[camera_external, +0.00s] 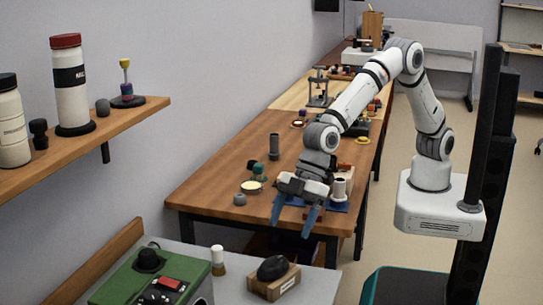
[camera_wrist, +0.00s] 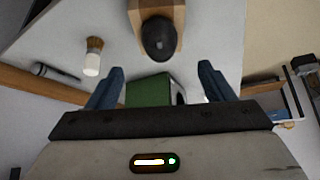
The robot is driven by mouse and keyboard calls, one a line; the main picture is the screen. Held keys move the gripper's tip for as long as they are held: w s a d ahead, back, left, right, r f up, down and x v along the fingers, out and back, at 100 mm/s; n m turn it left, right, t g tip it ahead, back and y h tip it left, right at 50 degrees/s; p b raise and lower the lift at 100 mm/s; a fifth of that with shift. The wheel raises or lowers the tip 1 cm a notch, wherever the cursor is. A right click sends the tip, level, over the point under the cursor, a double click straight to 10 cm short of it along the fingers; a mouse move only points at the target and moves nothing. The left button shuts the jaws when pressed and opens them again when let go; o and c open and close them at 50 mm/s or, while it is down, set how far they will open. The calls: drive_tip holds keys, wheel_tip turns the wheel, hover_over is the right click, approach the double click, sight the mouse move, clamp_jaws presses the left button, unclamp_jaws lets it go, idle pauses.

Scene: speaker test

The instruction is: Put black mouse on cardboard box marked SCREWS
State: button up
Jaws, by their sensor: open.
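The black mouse (camera_external: 273,267) rests on top of a small cardboard box (camera_external: 262,288) on the grey table. The box has a white label on its front, too small to read. In the wrist view the mouse (camera_wrist: 159,39) lies on the box (camera_wrist: 155,6) at the top centre, beyond my fingertips. My gripper (camera_external: 294,227) is open and empty, fingers pointing down, above and behind the mouse in the external view. Its two blue fingers (camera_wrist: 160,72) stand apart in the wrist view, not touching the mouse.
A green device (camera_external: 155,279) stands left of the box, and a brush (camera_external: 218,260) stands between them; the brush (camera_wrist: 93,56) also shows in the wrist view. A long wooden table (camera_external: 220,184) with several items lies behind. A wall shelf (camera_external: 130,118) holds bottles.

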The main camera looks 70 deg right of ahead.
drive_tip(key=w+d+r+m+h, duration=0.1)
drive_tip(key=w+d+r+m, duration=0.15)
drive_tip(key=d, duration=0.95)
drive_tip(key=w+d+r+m+h, duration=0.1)
drive_tip(key=w+d+r+m, duration=0.15)
drive_tip(key=d, duration=1.05)
drive_tip(key=w+d+r+m+h, duration=0.15)
drive_tip(key=d+r, duration=0.25)
drive_tip(key=d, duration=0.8)
drive_tip(key=s+d+f+m+h, duration=0.1)
drive_tip(key=s+d+m, duration=0.2)
drive_tip(key=s+d, duration=0.5)
drive_tip(key=s+d+f+m+h, duration=0.1)
drive_tip(key=s+d+m, duration=0.3)
drive_tip(key=s+d, duration=0.4)
drive_tip(key=d, duration=0.7)
drive_tip(key=shift+s+f, duration=0.25)
drive_tip(key=shift+f, duration=0.1)
drive_tip(key=shift+h, duration=0.25)
